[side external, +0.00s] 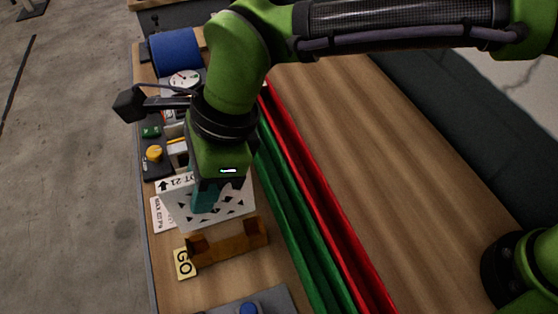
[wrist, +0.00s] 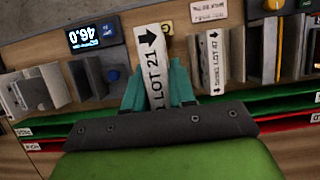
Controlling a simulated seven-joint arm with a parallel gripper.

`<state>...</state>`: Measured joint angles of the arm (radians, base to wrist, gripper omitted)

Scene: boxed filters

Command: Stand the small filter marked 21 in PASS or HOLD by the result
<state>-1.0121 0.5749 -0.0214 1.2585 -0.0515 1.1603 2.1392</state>
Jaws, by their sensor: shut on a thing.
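A white boxed filter marked LOT 21 (side external: 238,208) is in my gripper (side external: 206,194) in the side external view. Its top label with a black arrow (wrist: 152,68) faces me in the wrist view, between the teal fingers of my gripper (wrist: 158,88). The fingers are shut on its sides. The filter is upright, just behind a brown wooden holder (side external: 228,243) with a GO card (side external: 183,262). I cannot tell whether its hidden bottom touches anything. Green (side external: 290,215) and red (side external: 325,215) channels run alongside; their end labels are too small to read surely.
Another labelled filter (wrist: 212,62) stands close to the held one. A dial gauge (side external: 184,81) and blue roll (side external: 175,52) stand farther back. The bench beyond the red channel is clear.

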